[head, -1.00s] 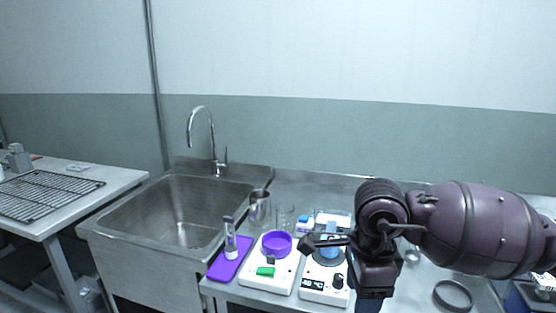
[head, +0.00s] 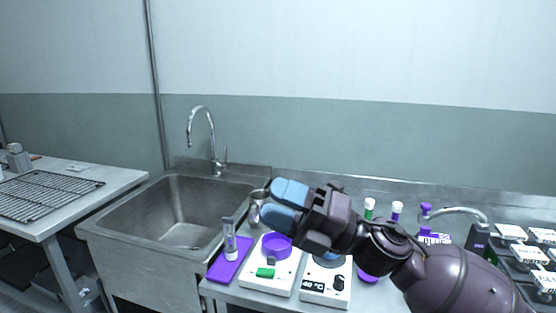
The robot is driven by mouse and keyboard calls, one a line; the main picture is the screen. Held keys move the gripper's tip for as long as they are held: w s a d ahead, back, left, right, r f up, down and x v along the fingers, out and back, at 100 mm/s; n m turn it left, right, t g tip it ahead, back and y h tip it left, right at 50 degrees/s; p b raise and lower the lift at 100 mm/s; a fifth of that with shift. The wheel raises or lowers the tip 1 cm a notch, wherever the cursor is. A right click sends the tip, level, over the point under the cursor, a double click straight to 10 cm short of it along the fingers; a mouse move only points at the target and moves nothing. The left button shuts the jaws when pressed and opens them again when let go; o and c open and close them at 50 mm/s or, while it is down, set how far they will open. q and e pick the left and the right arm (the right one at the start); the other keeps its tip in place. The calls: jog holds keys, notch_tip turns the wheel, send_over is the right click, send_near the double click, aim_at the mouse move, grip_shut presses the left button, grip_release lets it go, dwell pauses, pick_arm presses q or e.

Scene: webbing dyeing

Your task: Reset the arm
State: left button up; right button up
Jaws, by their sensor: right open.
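My right arm comes in from the lower right in the head view. Its gripper (head: 283,206) points left, with two blue fingertips spread apart and nothing between them. The gripper is raised over the back of the bench, in front of a metal cup (head: 257,212), which it partly hides. My left gripper is out of view.
Below the gripper are a white scale (head: 268,278) with a purple dish (head: 276,246), a white heater (head: 326,283) and a purple mat (head: 229,260) bearing a clear tube. A sink (head: 180,215) stands left. Capped bottles (head: 397,209) and boxes (head: 525,252) stand right.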

jog(key=w+d+f+m+t+h, duration=0.35)
jog(key=f+m+t, duration=0.2)
jog(key=m, duration=0.35)
jog(key=w+d+f+m+t+h, duration=0.2)
jog(key=d+f+m+t+h, duration=0.25)
jog(key=m+t, duration=0.35)
jog(key=s+d+f+m+h, duration=0.1)
jog(key=d+f+m+h, duration=0.3)
jog(key=f+m, duration=0.25)
jog(key=s+d+f+m+h, duration=0.1)
jog(key=d+f+m+h, duration=0.35)
jog(key=f, duration=0.35)
jog(key=s+d+f+m+g+h, duration=0.2)
jog(key=s+d+f+m+g, duration=0.1)
jog(key=s+f, duration=0.8)
jog(key=s+d+f+m+g+h, duration=0.3)
jog(key=s+d+f+m, duration=0.2)
jog(key=s+f, duration=0.6)
jog(key=s+d, duration=0.2)
jog(key=shift+s+d+f+g, duration=0.25)
jog(key=shift+d+g, duration=0.05)
jog(key=shift+g, duration=0.05)
